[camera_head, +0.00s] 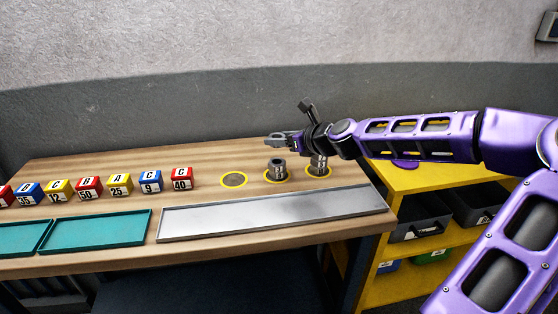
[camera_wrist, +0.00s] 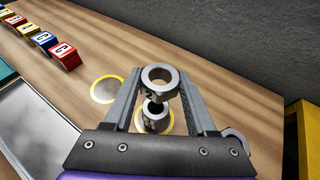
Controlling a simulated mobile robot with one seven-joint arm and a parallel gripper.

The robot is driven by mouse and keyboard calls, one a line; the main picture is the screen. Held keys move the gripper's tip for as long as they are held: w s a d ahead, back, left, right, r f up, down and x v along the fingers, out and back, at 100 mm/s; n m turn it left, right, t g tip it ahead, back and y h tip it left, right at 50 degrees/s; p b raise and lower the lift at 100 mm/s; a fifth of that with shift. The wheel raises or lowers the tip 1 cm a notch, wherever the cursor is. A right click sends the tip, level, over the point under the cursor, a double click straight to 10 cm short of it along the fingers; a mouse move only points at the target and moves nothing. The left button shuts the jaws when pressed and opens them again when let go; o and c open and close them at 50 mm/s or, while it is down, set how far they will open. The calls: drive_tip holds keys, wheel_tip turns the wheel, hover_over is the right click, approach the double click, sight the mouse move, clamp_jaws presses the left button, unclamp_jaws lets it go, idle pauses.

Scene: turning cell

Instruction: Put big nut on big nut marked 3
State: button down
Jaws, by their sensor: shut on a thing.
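My gripper (camera_wrist: 161,84) is shut on a silver big nut (camera_wrist: 159,76) with a round hole; a dark mark, perhaps a 2, shows on its side. Another silver nut (camera_wrist: 155,119) stands below it in a yellow ring on the table, and the held nut overlaps its far edge in the wrist view. In the head view my gripper (camera_head: 280,140) is above the middle ring's nut (camera_head: 276,171). A further nut (camera_head: 319,166) stands in the right ring, partly hidden by my wrist. I cannot read a 3 on any nut.
An empty yellow ring (camera_head: 233,180) lies to the left. Several numbered cubes (camera_head: 182,179) line the table's left side. A long metal tray (camera_head: 270,212) and teal trays (camera_head: 95,230) lie along the front. A yellow shelf (camera_head: 440,180) with dark bins stands at right.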

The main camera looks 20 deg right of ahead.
sight(281, 164)
drive_tip(key=shift+f+b, duration=0.55)
drive_tip(key=shift+f, duration=2.1)
drive_tip(key=shift+f, duration=0.2)
drive_tip(key=shift+c, duration=1)
unclamp_jaws()
drive_tip(key=shift+r, duration=0.1)
drive_tip(key=shift+s+r, duration=0.1)
drive_tip(key=shift+r, duration=0.05)
drive_tip(key=p+v, duration=0.2)
drive_tip(key=v, duration=0.9)
drive_tip(key=shift+s+p, duration=0.4)
